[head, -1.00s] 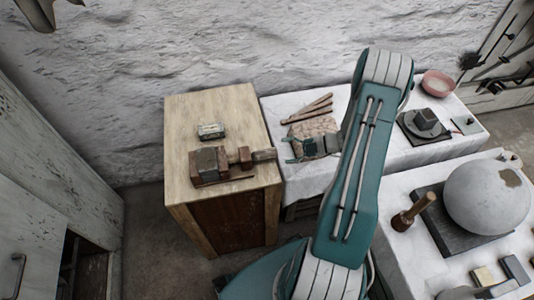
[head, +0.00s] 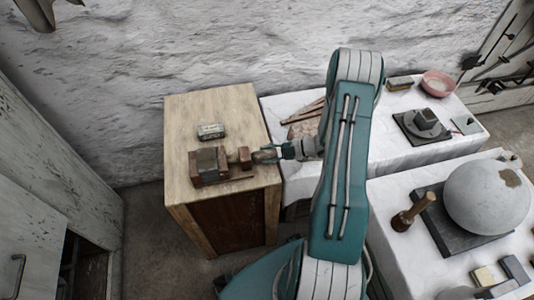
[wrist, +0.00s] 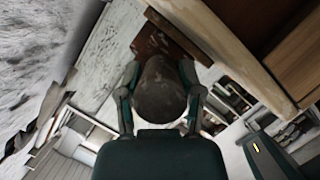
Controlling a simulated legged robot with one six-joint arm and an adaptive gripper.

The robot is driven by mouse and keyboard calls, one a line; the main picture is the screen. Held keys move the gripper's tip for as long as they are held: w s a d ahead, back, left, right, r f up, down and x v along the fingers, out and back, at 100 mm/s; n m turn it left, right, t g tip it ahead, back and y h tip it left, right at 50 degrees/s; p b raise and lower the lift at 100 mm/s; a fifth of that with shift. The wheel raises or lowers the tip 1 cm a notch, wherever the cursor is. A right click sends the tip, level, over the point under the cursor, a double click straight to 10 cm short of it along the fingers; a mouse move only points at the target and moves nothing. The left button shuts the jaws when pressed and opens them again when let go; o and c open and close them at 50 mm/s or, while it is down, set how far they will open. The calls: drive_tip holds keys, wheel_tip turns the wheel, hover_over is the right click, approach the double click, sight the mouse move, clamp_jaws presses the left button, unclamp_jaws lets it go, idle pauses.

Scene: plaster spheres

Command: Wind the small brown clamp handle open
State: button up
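The small brown clamp handle (wrist: 160,92) shows round and dark in the wrist view, end-on to me. It sits at the right end of the brown clamp (head: 209,165) on the wooden cabinet. My gripper (wrist: 160,76) is around the handle, one finger on each side. The fingers stand open; whether the tips touch the handle I cannot tell. In the head view my gripper (head: 266,153) reaches the handle from the right and partly hides it. The clamp's reddish-brown body shows beyond the handle in the wrist view.
A small block (head: 211,131) lies behind the clamp on the cabinet top (head: 190,112). White-covered tables stand to the right, with a pink bowl (head: 438,83), a large sphere (head: 487,197) and a mallet (head: 413,211). The rough wall is behind.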

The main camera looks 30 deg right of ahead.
drive_tip(key=shift+a+n, duration=0.1)
drive_tip(key=shift+n, duration=0.2)
drive_tip(key=n+t, duration=0.1)
drive_tip(key=n, duration=0.1)
drive_tip(key=n+t, duration=0.1)
drive_tip(key=n, duration=0.2)
drive_tip(key=shift+f+t+y, duration=0.1)
drive_tip(key=shift+t+y, duration=0.3)
drive_tip(key=n+t+y, duration=0.1)
drive_tip(key=n, duration=0.2)
drive_tip(key=n+y, duration=0.1)
drive_tip(key=n, duration=0.2)
drive_tip(key=shift+s+a+n, duration=0.1)
drive_tip(key=shift+n, duration=0.3)
drive_tip(key=n+y, duration=0.1)
drive_tip(key=n, duration=0.2)
drive_tip(key=n+y, duration=0.2)
drive_tip(key=n, duration=0.2)
drive_tip(key=shift+n, duration=0.3)
drive_tip(key=n+g+y, duration=0.1)
drive_tip(key=n+g, duration=0.1)
drive_tip(key=n, duration=0.2)
drive_tip(key=n+g+y, duration=0.1)
drive_tip(key=n+g, duration=0.1)
drive_tip(key=n, duration=0.3)
drive_tip(key=shift+y, duration=0.4)
drive_tip(key=shift+w+r+n+g, duration=0.2)
drive_tip(key=shift+r+n+g, duration=0.05)
drive_tip(key=shift+n+g, duration=0.15)
